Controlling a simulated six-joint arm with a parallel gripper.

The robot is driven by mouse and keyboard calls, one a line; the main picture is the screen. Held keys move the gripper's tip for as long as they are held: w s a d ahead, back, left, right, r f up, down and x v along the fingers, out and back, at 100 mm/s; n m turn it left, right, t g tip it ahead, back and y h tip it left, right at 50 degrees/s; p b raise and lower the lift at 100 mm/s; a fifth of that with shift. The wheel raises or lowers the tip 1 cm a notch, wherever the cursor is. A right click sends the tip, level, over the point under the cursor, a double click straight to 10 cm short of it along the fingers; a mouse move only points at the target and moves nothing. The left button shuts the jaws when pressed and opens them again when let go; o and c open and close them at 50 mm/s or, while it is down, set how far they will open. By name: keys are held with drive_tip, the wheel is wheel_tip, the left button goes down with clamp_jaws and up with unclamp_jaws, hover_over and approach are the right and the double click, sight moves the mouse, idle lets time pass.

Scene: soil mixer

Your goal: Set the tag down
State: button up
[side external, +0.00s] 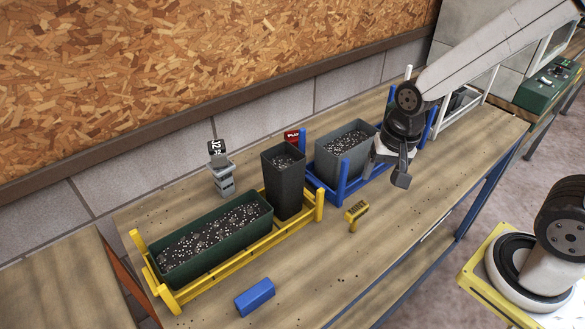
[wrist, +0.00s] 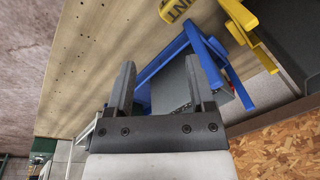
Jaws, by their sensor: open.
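A yellow tag (side external: 356,212) with dark lettering stands on the bare bench in front of the blue rack. Its lettered part also shows at the top edge of the wrist view (wrist: 176,9). A red tag (side external: 292,136) shows behind the dark tall pot, partly hidden.
The blue rack (side external: 326,196) holds a grey soil-filled pot (side external: 343,165). The yellow rack (side external: 245,246) holds a long green planter (side external: 190,265) and a tall dark pot (side external: 284,190). A blue block (side external: 255,297) lies near the front edge. The front strip of bench between is clear.

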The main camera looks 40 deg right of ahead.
drive_tip(key=n, duration=0.2)
drive_tip(key=d+n, duration=0.1)
drive_tip(key=n, duration=0.2)
drive_tip(key=s+d+f+n+t, duration=0.1)
drive_tip(key=n, duration=0.2)
drive_tip(key=shift+h, duration=0.3)
idle(0.8)
